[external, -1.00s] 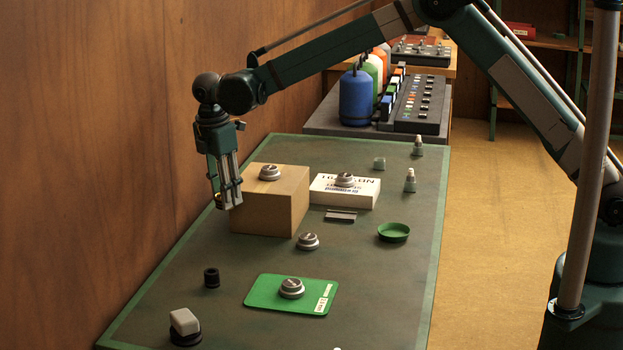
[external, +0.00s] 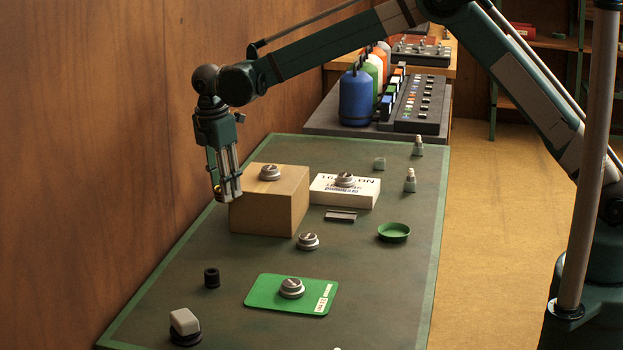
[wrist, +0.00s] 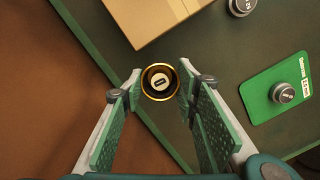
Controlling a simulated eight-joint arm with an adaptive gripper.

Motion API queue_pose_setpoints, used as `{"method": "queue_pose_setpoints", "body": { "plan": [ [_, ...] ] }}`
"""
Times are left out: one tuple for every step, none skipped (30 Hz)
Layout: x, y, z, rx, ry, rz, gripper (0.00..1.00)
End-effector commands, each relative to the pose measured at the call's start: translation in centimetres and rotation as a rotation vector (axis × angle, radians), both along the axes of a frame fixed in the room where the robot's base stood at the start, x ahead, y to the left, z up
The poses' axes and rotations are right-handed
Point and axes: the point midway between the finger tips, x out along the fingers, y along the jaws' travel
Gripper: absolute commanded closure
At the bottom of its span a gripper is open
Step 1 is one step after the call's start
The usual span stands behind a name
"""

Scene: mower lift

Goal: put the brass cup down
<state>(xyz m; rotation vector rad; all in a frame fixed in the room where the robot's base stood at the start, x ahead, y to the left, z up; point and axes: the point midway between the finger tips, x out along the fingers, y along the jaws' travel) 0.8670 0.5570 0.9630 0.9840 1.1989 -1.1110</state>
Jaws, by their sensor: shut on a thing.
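My gripper (external: 226,196) points down at the left side of the tan box, near the table's left edge. It is shut on the brass cup (external: 217,196), of which only a small gold patch shows in the external view. In the wrist view the cup (wrist: 146,91) is a round gold rim with a dark inside, between my fingertips (wrist: 158,88). A small pale round piece with a dark mark (wrist: 160,81) shows inside it. I cannot tell how far the cup is above the table.
The tan box (external: 265,212) stands close right of my gripper with a silver knob-like piece (external: 270,172) on top. The wooden wall (external: 100,150) is at left.

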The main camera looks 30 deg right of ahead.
Motion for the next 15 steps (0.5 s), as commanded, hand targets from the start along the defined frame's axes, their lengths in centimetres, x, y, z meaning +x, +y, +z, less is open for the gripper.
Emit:
{"method": "queue_pose_setpoints", "body": {
  "plan": [
    [-0.1, 0.0, 1.0, 0.000, 0.000, 0.000, 0.81],
    [0.0, 0.0, 1.5, 0.000, 0.000, 0.000, 0.81],
    [0.0, 0.0, 2.3, 0.000, 0.000, 0.000, 0.81],
    [0.0, 0.0, 2.9, 0.000, 0.000, 0.000, 0.81],
    [-0.1, 0.0, 3.6, 0.000, 0.000, 0.000, 0.81],
    [0.0, 0.0, 4.3, 0.000, 0.000, 0.000, 0.81],
    [0.0, 0.0, 4.9, 0.000, 0.000, 0.000, 0.81],
    [0.0, 0.0, 5.5, 0.000, 0.000, 0.000, 0.81],
    [-0.1, 0.0, 6.3, 0.000, 0.000, 0.000, 0.81],
    [-0.1, 0.0, 6.9, 0.000, 0.000, 0.000, 0.81],
    [0.0, 0.0, 7.3, 0.000, 0.000, 0.000, 0.81],
    [0.0, 0.0, 8.0, 0.000, 0.000, 0.000, 0.81],
    [0.0, 0.0, 8.6, 0.000, 0.000, 0.000, 0.81],
    [0.0, 0.0, 9.1, 0.000, 0.000, 0.000, 0.81],
    [0.3, -0.6, 9.2, 0.000, 0.000, -0.002, 0.81]
  ]
}}
